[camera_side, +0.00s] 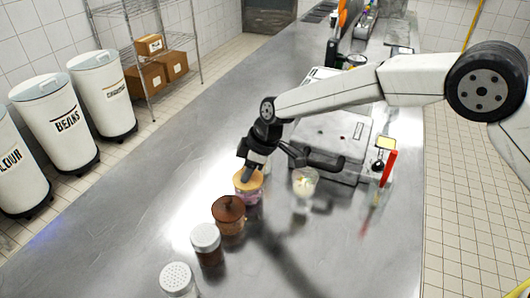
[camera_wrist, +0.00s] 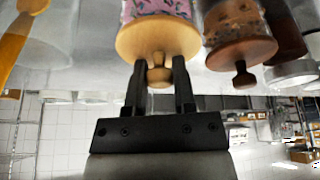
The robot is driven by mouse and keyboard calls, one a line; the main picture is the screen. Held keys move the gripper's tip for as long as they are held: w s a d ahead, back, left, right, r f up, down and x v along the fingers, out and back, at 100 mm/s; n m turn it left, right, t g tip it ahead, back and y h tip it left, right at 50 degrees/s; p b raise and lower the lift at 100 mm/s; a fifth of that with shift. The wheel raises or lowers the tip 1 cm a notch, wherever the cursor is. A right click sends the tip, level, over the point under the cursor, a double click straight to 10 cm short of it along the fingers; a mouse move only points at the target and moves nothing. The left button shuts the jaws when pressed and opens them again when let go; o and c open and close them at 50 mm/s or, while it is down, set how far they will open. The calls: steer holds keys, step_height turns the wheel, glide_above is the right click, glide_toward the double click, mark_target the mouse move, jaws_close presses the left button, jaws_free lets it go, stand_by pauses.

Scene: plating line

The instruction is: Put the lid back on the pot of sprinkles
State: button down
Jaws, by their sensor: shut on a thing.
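The pot of sprinkles (camera_side: 250,196) stands on the steel counter, pink with coloured sprinkles in its clear wall; it also shows in the wrist view (camera_wrist: 158,8). The light wooden lid (camera_side: 247,181) is over the mouth of the pot, and in the wrist view the lid (camera_wrist: 157,37) looks level with it and meets the glass. I cannot tell whether it is fully seated. My gripper (camera_side: 248,171) is above the lid, shut on its round knob (camera_wrist: 160,74). In the wrist view, the fingers of my gripper (camera_wrist: 160,82) stand either side of the knob.
Close beside the pot is a brown jar (camera_side: 229,224) with a dark wooden lid. White-topped shakers (camera_side: 206,238) stand nearer the camera. A glass of pale cream (camera_side: 305,184) stands right of the pot. A grey machine (camera_side: 335,135) is behind. The counter left of the jars is clear.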

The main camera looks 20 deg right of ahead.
stand_by(0.8)
jaws_free()
steer(key=shift+r, duration=0.1)
stand_by(0.4)
steer(key=shift+r, duration=3.4)
jaws_close()
steer(key=shift+f, duration=2.25)
steer(key=shift+r, duration=0.15)
